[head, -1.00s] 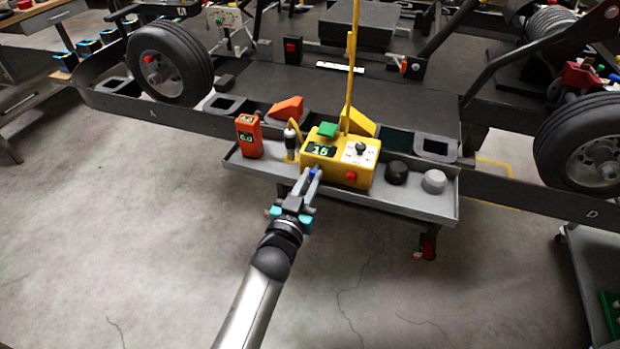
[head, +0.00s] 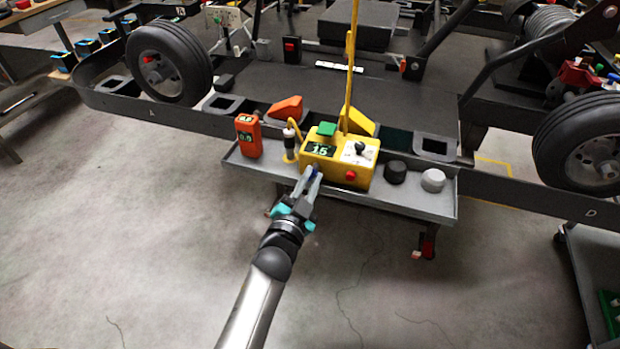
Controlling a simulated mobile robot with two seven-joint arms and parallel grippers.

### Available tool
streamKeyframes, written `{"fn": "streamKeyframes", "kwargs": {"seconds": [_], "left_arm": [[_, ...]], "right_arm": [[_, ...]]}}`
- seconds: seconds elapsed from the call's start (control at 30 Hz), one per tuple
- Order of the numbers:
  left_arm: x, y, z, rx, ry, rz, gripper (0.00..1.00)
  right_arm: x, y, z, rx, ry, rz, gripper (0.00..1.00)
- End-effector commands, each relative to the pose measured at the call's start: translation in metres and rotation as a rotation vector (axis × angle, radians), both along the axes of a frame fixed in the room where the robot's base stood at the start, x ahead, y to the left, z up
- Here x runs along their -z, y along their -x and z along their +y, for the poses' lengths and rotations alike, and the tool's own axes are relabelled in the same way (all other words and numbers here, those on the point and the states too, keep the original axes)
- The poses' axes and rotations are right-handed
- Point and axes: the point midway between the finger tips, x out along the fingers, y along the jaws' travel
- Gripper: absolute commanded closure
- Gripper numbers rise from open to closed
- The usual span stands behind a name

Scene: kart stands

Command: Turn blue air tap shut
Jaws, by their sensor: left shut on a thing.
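A yellow box (head: 334,172) with a green-digit display (head: 320,150), a green top button and a red front knob stands on a grey tray. The blue air tap (head: 314,175) is a small blue piece low on the box's front left. My left gripper (head: 312,178) is shut on the blue tap, and its fingers hide most of it. The gripper looks rolled, with one finger higher than the other. My right gripper is not in view.
The grey tray (head: 400,204) also holds an orange meter (head: 248,137), a black knob (head: 396,171) and a grey knob (head: 433,180). A yellow hose or pole rises behind the box. Kart wheels stand at both sides. The floor in front is clear.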

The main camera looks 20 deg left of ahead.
Motion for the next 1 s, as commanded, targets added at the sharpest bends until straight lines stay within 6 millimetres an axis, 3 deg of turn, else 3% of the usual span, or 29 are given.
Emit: {"fn": "streamKeyframes", "kwargs": {"seconds": [1.0], "left_arm": [[0.003,-0.001,-0.003,-0.001,-0.898,-0.035,1.00]], "right_arm": [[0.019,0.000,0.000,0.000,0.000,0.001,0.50]]}}
